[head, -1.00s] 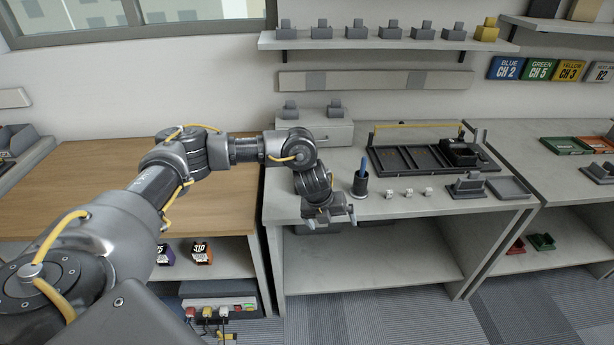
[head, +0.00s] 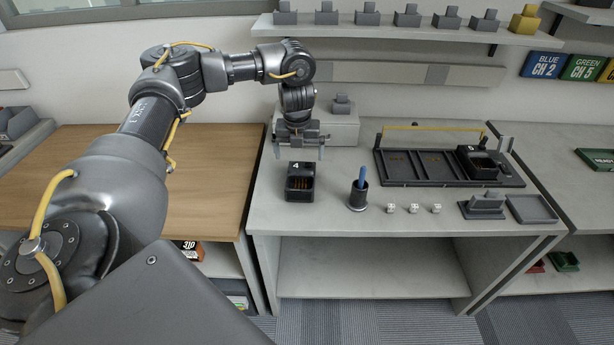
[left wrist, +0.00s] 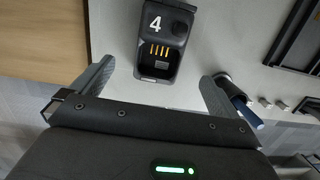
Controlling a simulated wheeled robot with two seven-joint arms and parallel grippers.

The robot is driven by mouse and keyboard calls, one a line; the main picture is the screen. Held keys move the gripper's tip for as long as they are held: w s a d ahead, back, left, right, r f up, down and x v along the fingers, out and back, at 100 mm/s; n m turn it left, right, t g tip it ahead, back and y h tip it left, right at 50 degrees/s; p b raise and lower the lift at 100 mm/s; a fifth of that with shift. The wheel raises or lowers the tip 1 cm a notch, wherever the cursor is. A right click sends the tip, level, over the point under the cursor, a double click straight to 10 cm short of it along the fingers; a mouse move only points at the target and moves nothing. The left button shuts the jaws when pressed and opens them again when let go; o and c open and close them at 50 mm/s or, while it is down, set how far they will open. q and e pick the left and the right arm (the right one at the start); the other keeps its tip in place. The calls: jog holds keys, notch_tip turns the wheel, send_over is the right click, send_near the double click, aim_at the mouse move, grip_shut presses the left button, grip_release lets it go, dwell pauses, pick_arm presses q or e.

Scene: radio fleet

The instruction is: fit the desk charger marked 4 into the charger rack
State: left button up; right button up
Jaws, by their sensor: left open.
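The black desk charger marked 4 (head: 300,183) stands upright on the grey bench near its left end. My left gripper (head: 300,150) is open and empty, just behind and above the charger in the head view. In the left wrist view the charger (left wrist: 162,45) shows its white 4 and gold contacts, beyond and between the spread fingers (left wrist: 158,85), apart from them. The charger rack (head: 420,184) is a dark tray with a yellow bar at the bench's right. A charger (head: 484,163) sits in its right bay; bays to the left are empty. My right gripper is not in view.
A pen cup (head: 358,195) with a blue pen stands between charger and rack. Small white cubes (head: 413,208), a grey stand (head: 483,205) and a shallow tray (head: 532,209) line the front. A grey box (head: 330,130) stands behind my gripper.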

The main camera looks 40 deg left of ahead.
pick_arm(q)
jog(key=b, duration=0.1)
send_over(301, 176)
jog(key=s, duration=0.2)
notch_tip(301, 176, down, 4)
jog(key=shift+w+d+f, duration=0.15)
jog(key=shift+f, duration=0.25)
jog(key=shift+w+d+f, duration=0.1)
jog(key=shift+w+f, duration=0.05)
jog(key=shift+f, duration=0.25)
jog(key=f, duration=0.2)
jog(key=w+f, duration=0.1)
jog(key=f, duration=0.1)
jog(key=shift+w+a+f, duration=0.1)
jog(key=shift+a+f, duration=0.1)
jog(key=shift+f, duration=0.15)
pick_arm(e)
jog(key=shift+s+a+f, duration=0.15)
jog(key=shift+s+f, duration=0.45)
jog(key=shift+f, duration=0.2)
pick_arm(q)
jog(key=shift+c, duration=0.3)
jog(key=c, duration=1)
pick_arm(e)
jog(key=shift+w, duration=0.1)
pick_arm(q)
jog(key=shift+r, duration=0.1)
jog(key=shift+c, duration=0.2)
